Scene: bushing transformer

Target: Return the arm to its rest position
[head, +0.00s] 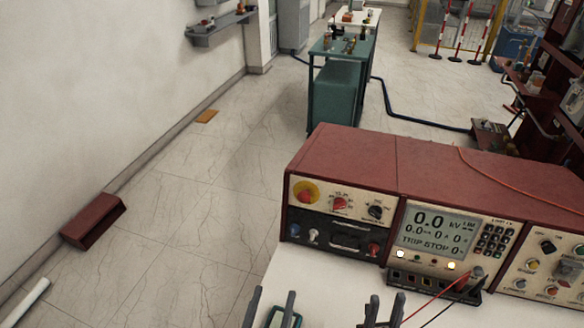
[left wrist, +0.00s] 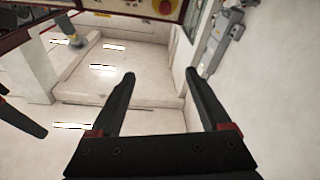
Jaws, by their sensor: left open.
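My left gripper (head: 271,300) is at the bottom edge of the head view, in front of the red test set. Its two dark fingers stand apart. In the left wrist view the left gripper (left wrist: 158,82) is also open, with nothing between its fingers. My right gripper (head: 384,302) is at the bottom edge of the head view, to the right of the left one. Its fingertips show apart, with no object seen between them. Most of both arms is out of view.
A red-topped test set (head: 400,165) with a lit display stands on the white table (head: 325,285). Red and black leads (head: 435,298) run from its front. A dark green-edged object (head: 284,318) is partly cut off near the left gripper.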

